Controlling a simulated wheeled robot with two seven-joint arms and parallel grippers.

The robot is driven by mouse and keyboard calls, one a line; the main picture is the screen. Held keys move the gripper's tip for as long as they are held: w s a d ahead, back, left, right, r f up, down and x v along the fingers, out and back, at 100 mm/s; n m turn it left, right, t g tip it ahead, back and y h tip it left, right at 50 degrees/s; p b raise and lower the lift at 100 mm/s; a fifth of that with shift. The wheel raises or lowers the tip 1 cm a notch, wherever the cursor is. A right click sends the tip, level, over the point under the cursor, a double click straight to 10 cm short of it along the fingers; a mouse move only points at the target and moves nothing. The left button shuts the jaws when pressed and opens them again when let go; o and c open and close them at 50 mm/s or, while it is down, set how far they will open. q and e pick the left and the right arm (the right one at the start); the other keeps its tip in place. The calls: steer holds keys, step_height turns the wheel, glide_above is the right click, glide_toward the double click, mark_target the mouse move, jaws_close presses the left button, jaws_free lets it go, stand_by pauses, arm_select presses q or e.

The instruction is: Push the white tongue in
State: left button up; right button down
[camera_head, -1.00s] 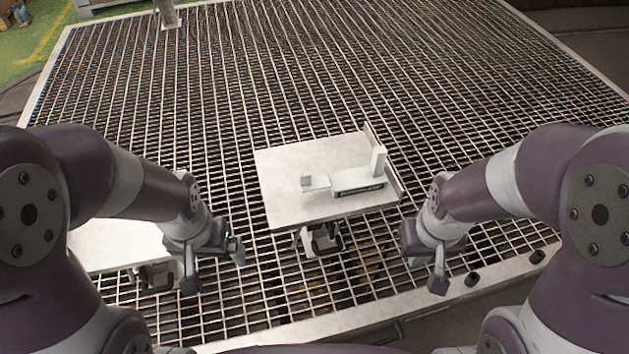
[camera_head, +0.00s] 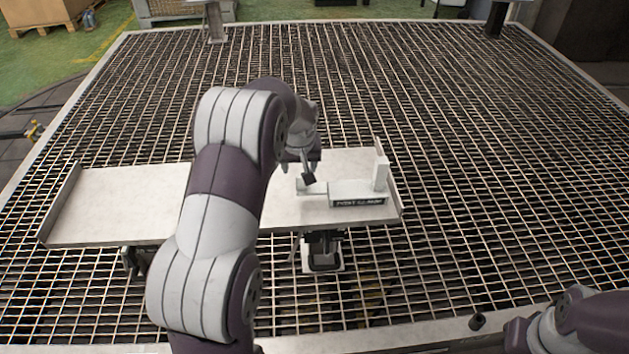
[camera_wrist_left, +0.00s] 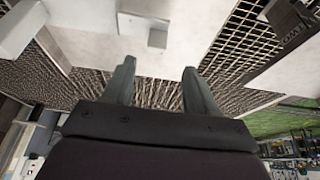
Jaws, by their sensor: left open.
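The white tongue (camera_head: 313,191) is a thin strip from the left side of a white box (camera_head: 350,187) with a dark lettered front, with a small upright end piece at its left. A tall white block stands at the box's right end. My left gripper (camera_head: 309,178) is above the tongue's end piece and partly hides it; contact is unclear. In the left wrist view my left gripper (camera_wrist_left: 158,75) has its two fingers apart with nothing between them. A small pale block (camera_wrist_left: 145,28), probably the end piece, lies beyond the fingertips. My right gripper is not in view.
The box sits on a long pale tray (camera_head: 110,205) with raised ends. Metal grating (camera_head: 470,170) surrounds the tray, with clear room to its right. My left arm hides the tray's middle. A dark lettered surface (camera_wrist_left: 290,33) is at the right of the wrist view.

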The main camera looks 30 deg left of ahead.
mark_target(301, 178)
arm_select(q)
steer(key=x, duration=0.8)
steer(key=shift+w+f, duration=0.25)
steer(key=shift+f, duration=0.1)
steer(key=shift+d, duration=0.15)
